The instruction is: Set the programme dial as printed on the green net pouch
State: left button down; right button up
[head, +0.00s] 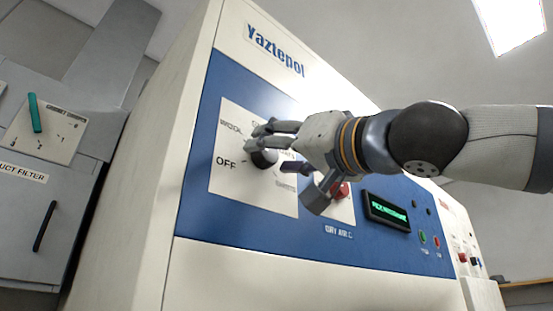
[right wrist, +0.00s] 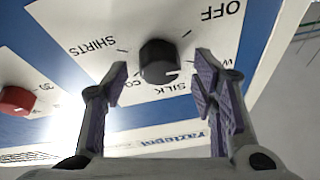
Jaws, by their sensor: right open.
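The programme dial (head: 263,158) is a dark round knob on a white plate (head: 226,185) on the blue machine front. In the right wrist view the dial (right wrist: 159,62) appears upside down with OFF, SILK and SHIRTS readable around it; other labels are partly covered by my fingers. I cannot tell for sure which label its pointer faces. My right gripper (head: 277,153) is open at the dial. In the right wrist view its fingers (right wrist: 162,82) stand on either side of the knob, with visible gaps. The green net pouch and my left gripper are not in view.
A red knob (head: 341,189) sits right of the dial, partly behind my gripper. Further right are a lit green display (head: 387,211) and small buttons (head: 422,237). A grey cabinet (head: 50,215) with a green lever (head: 35,112) stands at left.

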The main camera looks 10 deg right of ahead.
jog(key=shift+w+a, duration=0.15)
jog(key=c, duration=1.2)
jog(key=shift+o, duration=0.2)
jog(key=shift+m, duration=0.5)
jog(key=m+t+h, duration=0.1)
jog(key=m+h, duration=0.1)
jog(key=m, duration=0.1)
jog(key=shift+a+m, duration=0.1)
jog(key=shift+m, duration=0.3)
jog(key=shift+s+r+m+h, duration=0.1)
jog(key=shift+m+h, duration=0.5)
jog(key=shift+m, duration=0.65)
jog(key=shift+s+m+h, duration=0.1)
jog(key=shift+m+h, duration=0.5)
jog(key=shift+m, duration=0.65)
jog(key=shift+a, duration=0.1)
